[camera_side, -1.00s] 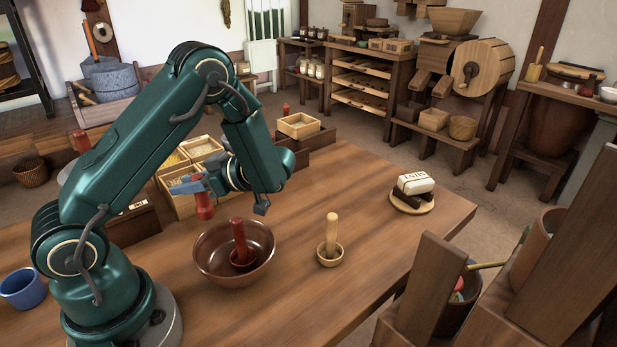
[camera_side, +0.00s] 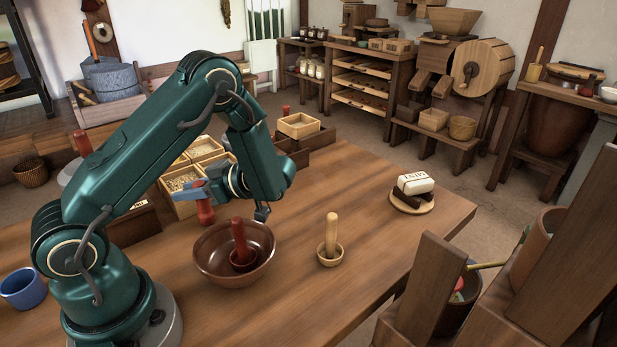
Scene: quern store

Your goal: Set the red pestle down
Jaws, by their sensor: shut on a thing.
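My gripper (camera_side: 191,189) is shut on a red pestle (camera_side: 206,212), held about upright just behind the left part of the brown bowl's rim. The bowl (camera_side: 212,265) stands on the table. I cannot tell whether the held pestle's lower end touches anything. Its upper end is hidden by the gripper. Another red pestle (camera_side: 239,238) stands upright in a small red mortar (camera_side: 243,263) inside the bowl.
A pale wooden pestle (camera_side: 331,232) stands in its small mortar (camera_side: 330,256) right of the bowl. Divided wooden boxes (camera_side: 184,181) are behind my gripper. A round board (camera_side: 425,208) holds a white block at right. A blue cup (camera_side: 22,289) is at left. The front table (camera_side: 300,310) is clear.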

